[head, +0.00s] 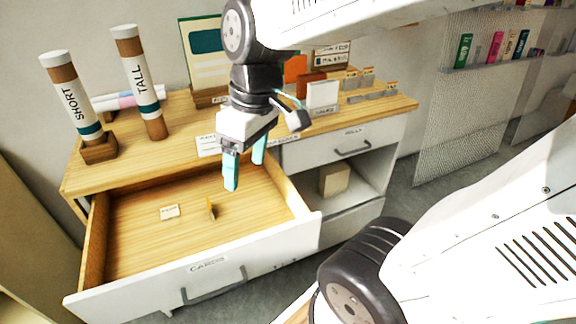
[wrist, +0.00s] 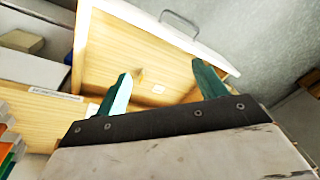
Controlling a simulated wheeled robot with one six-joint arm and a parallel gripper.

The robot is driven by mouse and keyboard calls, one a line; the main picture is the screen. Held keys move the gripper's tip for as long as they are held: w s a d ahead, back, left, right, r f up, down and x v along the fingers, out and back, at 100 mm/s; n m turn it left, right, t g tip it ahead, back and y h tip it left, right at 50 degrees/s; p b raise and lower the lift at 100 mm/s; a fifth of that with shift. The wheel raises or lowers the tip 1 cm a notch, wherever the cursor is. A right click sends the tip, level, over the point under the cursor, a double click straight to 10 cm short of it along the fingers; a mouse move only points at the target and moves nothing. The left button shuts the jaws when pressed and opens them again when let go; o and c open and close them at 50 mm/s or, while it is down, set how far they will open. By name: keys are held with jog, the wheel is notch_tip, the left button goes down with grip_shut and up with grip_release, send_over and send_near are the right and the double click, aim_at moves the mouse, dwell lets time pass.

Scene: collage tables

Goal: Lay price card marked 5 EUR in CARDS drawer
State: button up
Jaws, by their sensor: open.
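The drawer labelled CARDS (head: 205,265) is pulled open below the tabletop; it also shows in the wrist view (wrist: 185,50). Inside it, a small white card (head: 170,212) lies on the wooden floor, its print too small to read. A second small card (head: 211,209) stands on edge or tilted just right of it. Both appear between my fingers in the wrist view, the white one (wrist: 158,89) and the tan one (wrist: 138,76). I cannot tell which is marked 5 EUR. My gripper (head: 245,173) is open and empty, above the drawer's back right part.
Tubes marked SHORT (head: 76,100) and TALL (head: 141,85) stand on the left of the tabletop. Several small cards in holders (head: 367,73) stand at the back right. A closed drawer (head: 345,147) and an open shelf with a box (head: 334,179) are to the right.

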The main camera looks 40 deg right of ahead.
jog(key=s+d+r+m+h, duration=0.1)
jog(key=s+d+m, duration=0.2)
jog(key=s, duration=0.4)
jog(key=shift+s+r+m+h, duration=0.35)
jog(key=shift+m+h, duration=0.05)
jog(key=shift+m, duration=0.4)
jog(key=shift+a, duration=0.1)
